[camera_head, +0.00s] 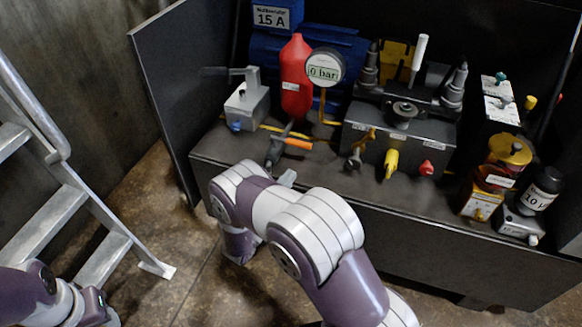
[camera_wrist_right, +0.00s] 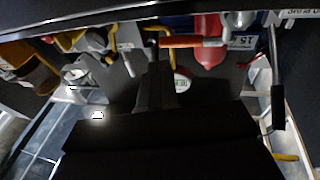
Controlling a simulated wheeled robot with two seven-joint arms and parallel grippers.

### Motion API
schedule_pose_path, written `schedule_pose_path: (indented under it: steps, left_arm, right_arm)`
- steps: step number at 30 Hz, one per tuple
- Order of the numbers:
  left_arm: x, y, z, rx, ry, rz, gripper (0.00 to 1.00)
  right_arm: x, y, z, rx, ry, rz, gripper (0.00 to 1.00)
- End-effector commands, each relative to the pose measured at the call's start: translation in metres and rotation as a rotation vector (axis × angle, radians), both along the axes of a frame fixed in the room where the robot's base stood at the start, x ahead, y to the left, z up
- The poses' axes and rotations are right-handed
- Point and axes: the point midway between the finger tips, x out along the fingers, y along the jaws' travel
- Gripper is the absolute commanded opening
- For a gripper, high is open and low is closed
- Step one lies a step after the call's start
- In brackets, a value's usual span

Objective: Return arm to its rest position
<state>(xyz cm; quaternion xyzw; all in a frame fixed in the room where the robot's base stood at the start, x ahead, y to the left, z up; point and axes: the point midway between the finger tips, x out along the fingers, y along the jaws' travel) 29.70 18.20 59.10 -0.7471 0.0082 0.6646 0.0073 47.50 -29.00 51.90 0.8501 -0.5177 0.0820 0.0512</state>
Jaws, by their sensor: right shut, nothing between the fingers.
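My right arm (camera_head: 310,230) reaches up from the bottom middle of the head view and bends in front of the compactor's dark shelf (camera_head: 330,197). In the head view its gripper is mostly hidden behind the arm. In the right wrist view my right gripper (camera_wrist_right: 155,75) is a dark shape with its fingers together and nothing between them. The orange-handled lever (camera_head: 298,143) lies just beyond the arm on the shelf; it also shows past the fingertips in the wrist view (camera_wrist_right: 190,42). Part of my left arm (camera_head: 55,297) shows at the lower left; its gripper is out of view.
The shelf holds a grey lever box (camera_head: 247,105), a red bottle (camera_head: 295,78), a "0 bar" gauge (camera_head: 325,68), a grey valve block (camera_head: 400,140) with yellow and red knobs, and an amber jar (camera_head: 497,165). A metal ladder (camera_head: 70,200) stands left. Floor between ladder and shelf is clear.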

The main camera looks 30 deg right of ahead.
Motion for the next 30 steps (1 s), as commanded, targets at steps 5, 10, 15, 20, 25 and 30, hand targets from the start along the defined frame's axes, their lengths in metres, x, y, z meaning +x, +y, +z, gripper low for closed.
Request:
schedule_pose_path:
  steps: [5,10,15,20,25,30]
  left_arm:
    - [0.0,0.0,0.013,0.0,0.0,0.0,0.43]
    - [0.0,0.0,0.017,0.0,0.0,0.0,0.43]
    - [0.0,0.0,0.016,0.0,0.001,0.0,0.43]
    - [0.0,0.0,0.016,0.0,0.0,0.0,0.43]
    - [0.0,0.0,0.017,0.0,0.0,0.0,0.43]
    - [0.0,0.0,0.017,0.0,0.001,0.0,0.43]
  right_arm:
    - [-0.022,0.027,-0.004,-0.001,0.003,0.006,0.0]
    - [-0.037,0.043,-0.01,-0.002,0.001,0.003,0.0]
    - [-0.041,0.047,-0.012,-0.001,0.0,0.001,0.0]
    - [-0.039,0.046,-0.02,0.033,0.016,0.004,0.0]
    - [-0.019,0.074,-0.109,0.407,0.35,0.243,0.0]
    - [-0.041,0.168,-0.118,0.894,0.952,0.62,0.0]
